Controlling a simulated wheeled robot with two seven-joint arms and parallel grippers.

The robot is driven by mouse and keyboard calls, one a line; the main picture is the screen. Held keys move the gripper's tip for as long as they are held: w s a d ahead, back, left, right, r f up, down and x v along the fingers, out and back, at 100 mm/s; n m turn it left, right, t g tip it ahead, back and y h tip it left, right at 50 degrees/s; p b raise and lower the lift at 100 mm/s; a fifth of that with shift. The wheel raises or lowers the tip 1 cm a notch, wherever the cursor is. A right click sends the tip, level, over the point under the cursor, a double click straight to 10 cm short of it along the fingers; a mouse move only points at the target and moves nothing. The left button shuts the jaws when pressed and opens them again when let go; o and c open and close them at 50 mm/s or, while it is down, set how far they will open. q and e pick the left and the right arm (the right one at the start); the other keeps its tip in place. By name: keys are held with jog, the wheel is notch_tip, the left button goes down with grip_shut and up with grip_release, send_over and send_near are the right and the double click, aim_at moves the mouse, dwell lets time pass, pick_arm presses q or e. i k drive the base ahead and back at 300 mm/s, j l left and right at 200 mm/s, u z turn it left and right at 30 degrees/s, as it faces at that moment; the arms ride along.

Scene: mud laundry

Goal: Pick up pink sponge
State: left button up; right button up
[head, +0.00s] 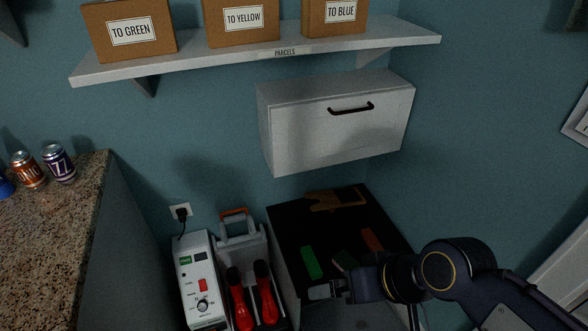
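No block that looks clearly pink shows in the head view. A dull reddish-brown block (371,239) lies on the black top (290,222) of a low cabinet. My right gripper (322,291) comes in from the right, over the near part of the black top, just below the green and dark blocks. I cannot tell how far its fingers are apart. My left gripper is not in view.
A brown wooden piece (335,200) lies at the back of the black top. A white wall cabinet (338,130) hangs above it. A white powered box (201,280) and a caddy (240,245) with red-handled tools stand left. A granite counter (60,240) holds cans.

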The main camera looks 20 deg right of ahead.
aim_at(343, 260)
jog(key=l+z, duration=0.2)
jog(key=z, duration=1.05)
jog(key=j+z, duration=0.3)
jog(key=j, duration=0.35)
jog(key=z, duration=1.4)
